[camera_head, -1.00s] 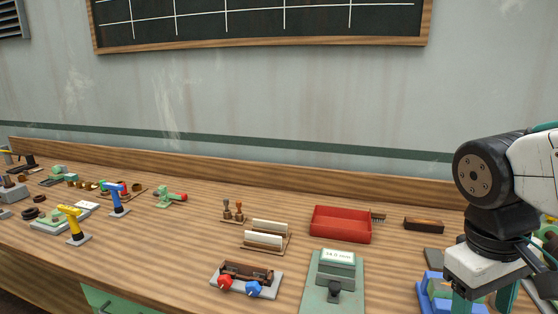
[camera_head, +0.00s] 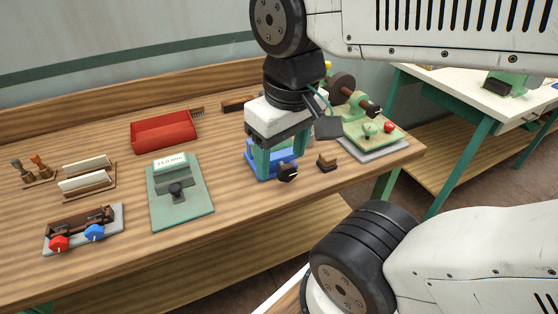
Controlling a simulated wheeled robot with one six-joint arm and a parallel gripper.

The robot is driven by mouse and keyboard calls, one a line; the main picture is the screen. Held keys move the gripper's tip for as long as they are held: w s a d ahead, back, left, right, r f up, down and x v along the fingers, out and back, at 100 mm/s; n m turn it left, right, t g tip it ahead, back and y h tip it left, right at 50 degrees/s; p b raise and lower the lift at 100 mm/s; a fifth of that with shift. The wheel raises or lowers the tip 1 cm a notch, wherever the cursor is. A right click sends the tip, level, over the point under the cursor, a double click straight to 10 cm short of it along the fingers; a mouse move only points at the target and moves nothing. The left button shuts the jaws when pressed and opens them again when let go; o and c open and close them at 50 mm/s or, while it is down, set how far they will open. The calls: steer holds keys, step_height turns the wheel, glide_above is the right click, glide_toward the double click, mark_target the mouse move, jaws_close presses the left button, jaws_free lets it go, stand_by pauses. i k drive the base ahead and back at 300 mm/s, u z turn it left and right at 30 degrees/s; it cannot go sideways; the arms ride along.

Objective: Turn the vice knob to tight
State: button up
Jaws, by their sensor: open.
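A blue device (camera_head: 264,172), which looks like the vice, stands near the front edge of the wooden bench. A dark round knob (camera_head: 288,173) shows on its front. My gripper (camera_head: 281,155) is above and around the blue device, with its teal fingers apart and pointing down. The fingers hide much of the device. I cannot tell whether a finger touches it, nor which way the knob is set.
A small dark block (camera_head: 327,163) sits right of the blue device. A green stand with a label (camera_head: 180,205), a red tray (camera_head: 166,132) and a red-and-blue-knobbed fixture (camera_head: 83,230) are to the left. A green machine (camera_head: 368,127) stands at the bench's right end.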

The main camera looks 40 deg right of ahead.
mark_target(287, 173)
steer(key=z, duration=1.8)
steer(key=k, duration=0.9)
steer(key=u, duration=1.75)
steer(key=i, duration=0.5)
steer(key=z, duration=0.05)
